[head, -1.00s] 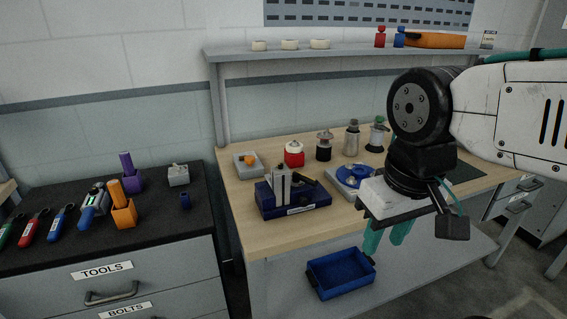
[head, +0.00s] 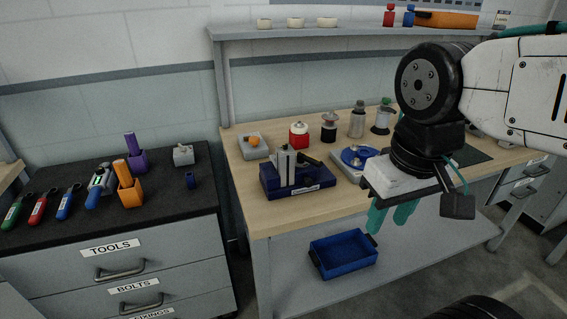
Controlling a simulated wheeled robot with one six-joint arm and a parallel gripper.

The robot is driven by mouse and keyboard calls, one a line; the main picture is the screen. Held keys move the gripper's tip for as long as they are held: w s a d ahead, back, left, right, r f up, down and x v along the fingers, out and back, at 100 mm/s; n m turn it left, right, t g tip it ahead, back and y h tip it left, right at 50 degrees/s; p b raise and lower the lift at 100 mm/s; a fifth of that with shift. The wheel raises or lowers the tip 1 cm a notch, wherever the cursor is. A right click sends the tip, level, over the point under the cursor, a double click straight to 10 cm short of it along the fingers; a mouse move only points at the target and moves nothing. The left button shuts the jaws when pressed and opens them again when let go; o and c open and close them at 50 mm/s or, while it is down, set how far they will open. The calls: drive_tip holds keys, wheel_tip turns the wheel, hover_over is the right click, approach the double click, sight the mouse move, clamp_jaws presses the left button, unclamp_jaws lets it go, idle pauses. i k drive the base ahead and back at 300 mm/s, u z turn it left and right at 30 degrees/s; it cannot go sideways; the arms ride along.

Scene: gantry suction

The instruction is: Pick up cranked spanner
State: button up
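I cannot make out a cranked spanner for certain. On the dark cabinet top at left lie a green-handled tool (head: 17,211), a red-handled tool (head: 38,209) and a blue-handled tool (head: 65,206), each with a dark upper end. A blue and grey tool (head: 97,187) lies to their right. On the wooden bench, a blue block (head: 297,181) carries grey upright pieces and a small dark piece. My gripper (head: 387,224) hangs at the bench's front edge, its teal fingers pointing down and apart, with nothing seen between them.
An orange holder (head: 131,193) and a purple holder (head: 137,160) stand on the cabinet. Several fittings, including a red-bodied one (head: 299,137), stand along the bench. A blue tray (head: 344,256) sits on the lower shelf. A gap separates cabinet and bench.

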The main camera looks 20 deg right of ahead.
sight(9, 222)
drive_tip(key=u, duration=1.55)
drive_tip(key=i, duration=0.3)
drive_tip(key=u, duration=0.85)
drive_tip(key=i, duration=1.7)
drive_tip(key=z, duration=0.65)
drive_tip(key=i, duration=0.7)
drive_tip(key=z, duration=0.5)
